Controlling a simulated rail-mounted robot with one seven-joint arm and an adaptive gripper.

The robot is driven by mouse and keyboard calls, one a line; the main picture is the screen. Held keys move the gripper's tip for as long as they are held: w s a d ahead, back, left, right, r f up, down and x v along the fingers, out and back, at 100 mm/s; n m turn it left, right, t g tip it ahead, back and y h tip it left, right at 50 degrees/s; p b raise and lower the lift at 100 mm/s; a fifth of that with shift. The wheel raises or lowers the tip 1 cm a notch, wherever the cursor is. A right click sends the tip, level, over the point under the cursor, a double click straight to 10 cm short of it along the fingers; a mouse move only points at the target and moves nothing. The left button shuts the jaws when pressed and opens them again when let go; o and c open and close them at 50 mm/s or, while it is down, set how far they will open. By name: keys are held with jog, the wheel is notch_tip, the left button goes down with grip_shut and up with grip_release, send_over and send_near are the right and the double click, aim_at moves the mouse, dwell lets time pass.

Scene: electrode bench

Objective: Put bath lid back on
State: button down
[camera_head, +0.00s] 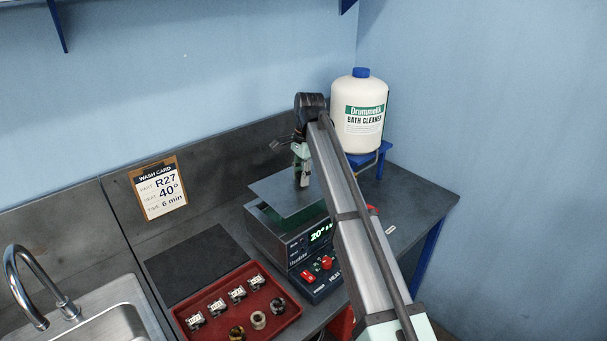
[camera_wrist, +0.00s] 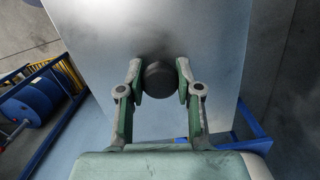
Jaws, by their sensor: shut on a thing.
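The bath lid (camera_head: 275,197) is a flat grey plate with a dark round knob (camera_wrist: 158,80). My gripper (camera_head: 302,180) is shut on the knob, with one finger on each side of it in the wrist view (camera_wrist: 157,72). The lid is held roughly level over the bath (camera_head: 270,238), a dark box with a lit display reading about 20°. A gap shows between the lid's front edge and the bath's rim. My arm hides the lid's and bath's right side.
A red tray (camera_head: 262,328) with several small parts sits front left of the bath. A dark flat mat (camera_head: 187,262) lies left of it. A white cleaner bottle (camera_head: 360,115) stands on a blue stand behind right. A sink (camera_head: 95,308) is at far left.

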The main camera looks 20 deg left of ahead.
jog(key=shift+f, duration=0.1)
jog(key=shift+s+a+f+b, duration=0.15)
jog(key=shift+a+f+b, duration=0.05)
jog(key=shift+f+b, duration=0.15)
jog(key=shift+d+f+b, duration=0.1)
jog(key=shift+f+b, duration=0.9)
jog(key=shift+f, duration=1.4)
jog(key=shift+f, duration=0.6)
jog(key=shift+c, duration=1.1)
grip_release()
jog(key=shift+r, duration=0.1)
